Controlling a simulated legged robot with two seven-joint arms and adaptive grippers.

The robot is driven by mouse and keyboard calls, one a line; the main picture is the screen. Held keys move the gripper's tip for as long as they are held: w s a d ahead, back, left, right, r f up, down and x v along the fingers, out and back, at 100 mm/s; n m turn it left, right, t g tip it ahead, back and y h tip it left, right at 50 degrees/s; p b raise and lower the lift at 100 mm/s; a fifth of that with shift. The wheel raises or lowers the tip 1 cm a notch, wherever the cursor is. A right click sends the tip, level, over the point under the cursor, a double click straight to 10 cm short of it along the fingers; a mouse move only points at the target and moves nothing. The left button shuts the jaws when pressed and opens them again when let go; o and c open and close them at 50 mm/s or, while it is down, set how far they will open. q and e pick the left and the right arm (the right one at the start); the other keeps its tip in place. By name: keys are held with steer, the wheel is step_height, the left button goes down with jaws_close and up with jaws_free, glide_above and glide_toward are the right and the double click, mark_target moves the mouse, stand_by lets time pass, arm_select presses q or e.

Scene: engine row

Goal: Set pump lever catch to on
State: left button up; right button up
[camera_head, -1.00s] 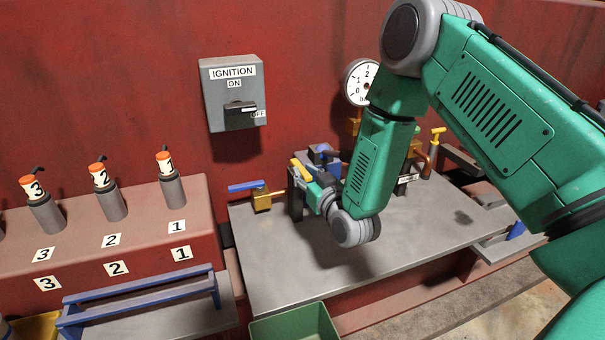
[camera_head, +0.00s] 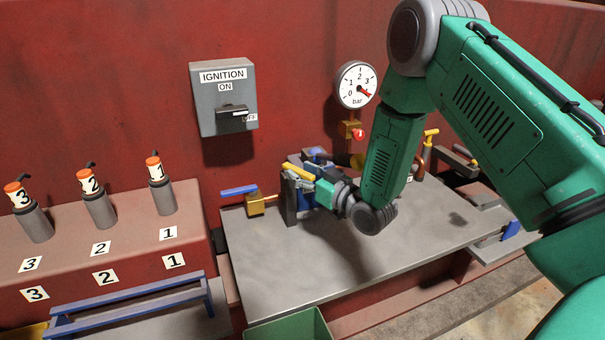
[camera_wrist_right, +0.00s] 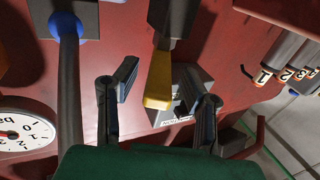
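The catch with a yellow handle (camera_head: 297,171) stands on the dark pump post on the bench. In the right wrist view the yellow handle (camera_wrist_right: 159,80) lies between the two fingers of my right gripper (camera_wrist_right: 158,90). The fingers are apart, with visible gaps on both sides. In the head view my right gripper (camera_head: 318,187) is at the catch, from the right. A long dark bar with a blue pivot, seemingly the pump lever (camera_wrist_right: 69,90), runs beside the left finger. A label plate (camera_wrist_right: 178,121) behind the catch is too small to read. My left gripper is not in view.
A blue-handled valve (camera_head: 240,191) stands left of the pump. A pressure gauge (camera_head: 355,84) and the ignition box (camera_head: 222,100) are on the red wall. Numbered cylinders (camera_head: 98,208) stand on the left ledge. The bench front (camera_head: 300,270) is clear. A green bin (camera_head: 290,326) sits below.

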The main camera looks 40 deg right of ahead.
steer(key=shift+s, duration=0.1)
steer(key=shift+s, duration=0.15)
steer(key=s+d, duration=0.2)
steer(key=s, duration=0.9)
steer(key=shift+s, duration=0.2)
steer(key=shift+f, duration=0.1)
